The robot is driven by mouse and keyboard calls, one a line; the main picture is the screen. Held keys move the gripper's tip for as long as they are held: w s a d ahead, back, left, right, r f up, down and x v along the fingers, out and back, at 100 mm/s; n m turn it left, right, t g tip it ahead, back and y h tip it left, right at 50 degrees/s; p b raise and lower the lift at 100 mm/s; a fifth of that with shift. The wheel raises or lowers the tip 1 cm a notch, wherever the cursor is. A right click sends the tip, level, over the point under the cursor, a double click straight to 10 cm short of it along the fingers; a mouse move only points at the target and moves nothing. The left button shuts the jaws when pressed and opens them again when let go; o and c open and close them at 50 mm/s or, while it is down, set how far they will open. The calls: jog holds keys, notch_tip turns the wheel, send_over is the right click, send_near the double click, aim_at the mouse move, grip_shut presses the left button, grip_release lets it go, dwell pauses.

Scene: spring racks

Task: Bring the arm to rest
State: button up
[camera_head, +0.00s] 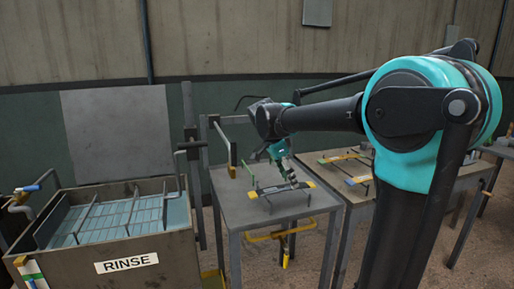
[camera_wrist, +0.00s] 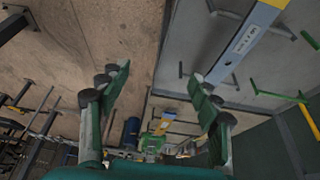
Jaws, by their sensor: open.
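My arm reaches from the right of the head view toward the small grey table (camera_head: 233,212) in the middle. My gripper (camera_head: 292,180) points down over this table, close above a spring rack (camera_head: 261,191) with yellow ends. In the wrist view my gripper (camera_wrist: 157,85) has its two green fingers spread apart with nothing between them. The rack's grey-blue bar with a yellow end (camera_wrist: 243,42) shows beyond the right finger. Whether a finger touches the rack, I cannot tell.
A tank labelled RINSE (camera_head: 128,262) with liquid and upright rods stands at the left. A second table (camera_head: 412,177) with yellow-ended racks is at the right, partly behind my arm. A yellow-ended hanger (camera_head: 285,236) hangs at the small table's front. Bare floor (camera_wrist: 75,40) shows in the wrist view.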

jog(key=s+d+f+n+t+y, duration=0.1)
jog(key=s+d+f+n+y, duration=0.1)
jog(key=s+d+f+n, duration=0.2)
jog(key=s+d+f+n+t+y, duration=0.1)
jog(key=s+d+f+n, duration=0.3)
jog(key=s+f+n, duration=0.6)
jog(key=s+f+y, duration=0.1)
jog(key=s+f, duration=0.5)
jog(key=f, duration=0.2)
jog(key=shift+s+d+f+t, duration=0.2)
jog(key=shift+s+t, duration=0.05)
jog(key=shift+t, duration=0.15)
jog(key=shift+c, duration=0.6)
